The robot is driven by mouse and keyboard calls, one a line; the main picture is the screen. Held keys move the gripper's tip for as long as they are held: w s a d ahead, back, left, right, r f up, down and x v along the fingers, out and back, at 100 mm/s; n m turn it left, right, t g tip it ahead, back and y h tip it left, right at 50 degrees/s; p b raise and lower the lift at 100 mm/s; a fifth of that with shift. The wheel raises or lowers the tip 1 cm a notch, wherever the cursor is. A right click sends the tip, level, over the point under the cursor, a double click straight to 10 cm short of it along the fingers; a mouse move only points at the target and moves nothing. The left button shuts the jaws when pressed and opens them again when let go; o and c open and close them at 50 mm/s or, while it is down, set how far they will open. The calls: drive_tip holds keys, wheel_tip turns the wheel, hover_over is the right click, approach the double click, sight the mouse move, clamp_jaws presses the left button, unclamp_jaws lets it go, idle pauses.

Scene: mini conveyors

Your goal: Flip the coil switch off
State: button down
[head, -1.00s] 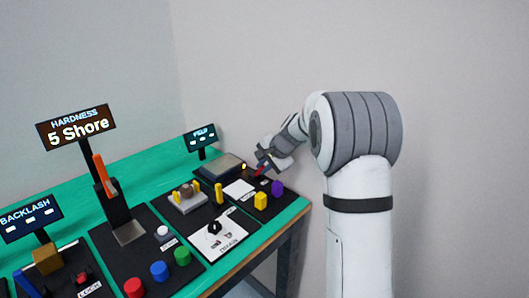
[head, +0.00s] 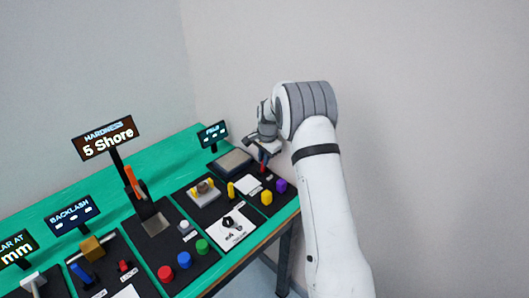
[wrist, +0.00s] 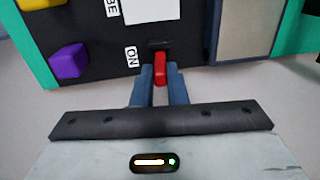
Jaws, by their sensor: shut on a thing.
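A small red switch lever (wrist: 160,62) stands up from a black panel in the wrist view, beside a white label reading "ON" (wrist: 131,57). I take it for the coil switch, though no word "coil" is readable. My gripper (wrist: 160,74) has its two blue fingers shut on the lever, one on each side. In the head view my gripper (head: 263,162) points down at the far right end of the bench. The lever's lower part and its slot are partly hidden by the fingers.
A purple block (wrist: 68,61) and a yellow block sit to the left on the same panel. A white plate (wrist: 150,10) lies just beyond the lever, with a grey tray (wrist: 242,30) to the right. The display reading "5 Shore" (head: 108,138) stands farther left.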

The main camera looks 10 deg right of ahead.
drive_tip(key=shift+w+a+g+h+p, duration=0.3)
drive_tip(key=shift+g+h+p, duration=0.2)
drive_tip(key=shift+g+p, duration=0.25)
drive_tip(key=shift+f, duration=0.1)
drive_tip(key=c, duration=1.7)
unclamp_jaws()
drive_tip(key=shift+w, duration=0.1)
wheel_tip(320, 180, up, 8)
drive_tip(key=shift+f+b, duration=0.1)
drive_tip(key=shift+b, duration=0.65)
